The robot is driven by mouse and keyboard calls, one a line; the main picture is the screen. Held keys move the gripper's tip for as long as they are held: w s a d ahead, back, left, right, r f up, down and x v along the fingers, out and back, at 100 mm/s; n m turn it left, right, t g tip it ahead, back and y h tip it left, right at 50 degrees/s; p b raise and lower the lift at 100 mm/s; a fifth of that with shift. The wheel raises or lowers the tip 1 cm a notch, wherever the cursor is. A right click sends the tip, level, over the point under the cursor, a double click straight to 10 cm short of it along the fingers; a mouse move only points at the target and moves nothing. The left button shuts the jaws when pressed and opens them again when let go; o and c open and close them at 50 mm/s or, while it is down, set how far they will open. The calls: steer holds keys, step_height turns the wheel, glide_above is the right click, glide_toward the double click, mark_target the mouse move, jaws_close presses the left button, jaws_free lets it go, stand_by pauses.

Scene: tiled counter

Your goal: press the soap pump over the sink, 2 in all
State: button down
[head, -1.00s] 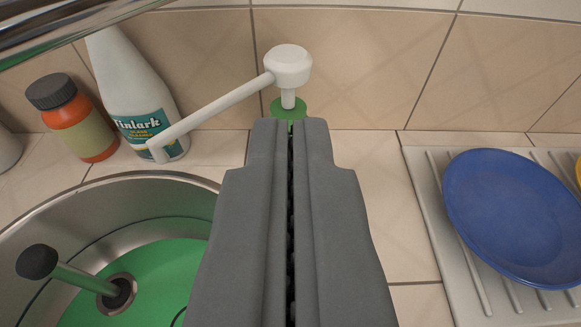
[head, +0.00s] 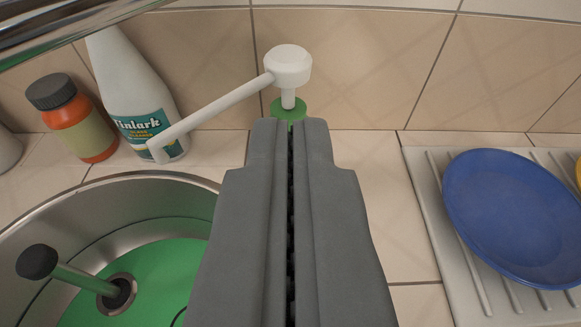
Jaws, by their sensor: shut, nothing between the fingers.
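The soap pump (head: 288,66) has a white head on a short white stem, with a long white spout pointing down and left toward the sink. A green collar (head: 288,108) shows below the stem; the bottle under it is hidden behind my gripper. My gripper (head: 291,122) is shut and empty, its fingertips in front of and below the pump head in the picture. I cannot tell whether it touches the bottle. The round metal sink (head: 120,190) is at the lower left, with green liquid or a green floor in it.
A white cleaner bottle (head: 130,90) and an orange jar (head: 78,125) stand behind the sink. A blue plate (head: 515,215) lies on a ribbed drainer (head: 445,230) at right. A dark-topped rod (head: 70,275) stands in the sink. A metal bar (head: 60,32) crosses the upper left. Tiled wall behind.

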mark_target(238, 96)
steer(key=shift+w+r, duration=0.1)
steer(key=shift+r, duration=0.8)
steer(key=x, duration=0.9)
steer(key=shift+w, duration=0.2)
steer(key=shift+w+f, duration=0.15)
steer(key=shift+w, duration=0.15)
